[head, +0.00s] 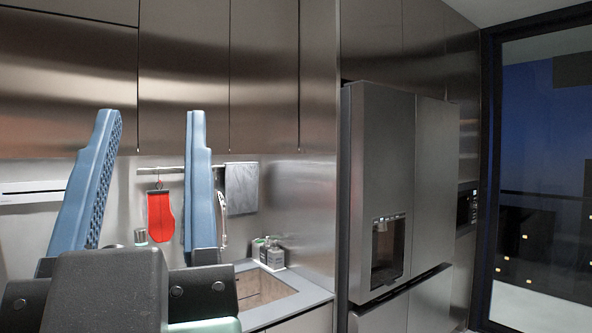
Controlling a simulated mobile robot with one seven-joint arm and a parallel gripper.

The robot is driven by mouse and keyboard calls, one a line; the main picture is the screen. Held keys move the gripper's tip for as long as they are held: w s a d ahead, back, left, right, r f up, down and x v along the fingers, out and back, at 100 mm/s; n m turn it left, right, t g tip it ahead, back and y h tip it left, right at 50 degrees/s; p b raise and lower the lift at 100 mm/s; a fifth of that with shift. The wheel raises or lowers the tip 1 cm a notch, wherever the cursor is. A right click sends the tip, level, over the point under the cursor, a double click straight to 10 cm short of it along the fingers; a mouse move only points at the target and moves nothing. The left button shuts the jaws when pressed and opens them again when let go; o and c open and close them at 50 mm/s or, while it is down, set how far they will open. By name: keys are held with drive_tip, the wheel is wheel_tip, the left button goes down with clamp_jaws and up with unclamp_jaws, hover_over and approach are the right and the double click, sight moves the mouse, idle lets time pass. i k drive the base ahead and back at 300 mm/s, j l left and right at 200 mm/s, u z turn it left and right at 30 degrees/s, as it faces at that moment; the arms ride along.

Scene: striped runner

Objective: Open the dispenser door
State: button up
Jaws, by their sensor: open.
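The fridge's left door (378,150), grey metal with a dispenser (388,250) set into its lower part, stands right of centre in the head view. It looks shut, level with the right door (436,190) across a narrow vertical seam. The dispenser is a dark recess with a small panel at its top. My gripper (153,112) is close to the camera at the left, its two blue fingers pointing up and wide apart. It is open and empty, well to the left of the fridge. No handle on the dispenser door can be made out.
Metal cabinets (265,75) line the upper wall. A counter with a sink (262,290) lies left of the fridge, with bottles (272,255) behind it. A red mitt (160,215) and a grey towel (241,188) hang from a rail. A glass door (540,180) is at far right.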

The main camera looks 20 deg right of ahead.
sight(383, 118)
drive_tip(key=z, duration=1.05)
drive_tip(key=i+l+z, duration=0.15)
drive_tip(key=i, duration=2.2)
drive_tip(key=i+j, duration=0.15)
drive_tip(key=i, duration=0.35)
drive_tip(key=i+j, duration=0.15)
drive_tip(key=i, duration=0.3)
drive_tip(key=i+j, duration=0.15)
drive_tip(key=i, duration=0.35)
drive_tip(key=z, duration=0.05)
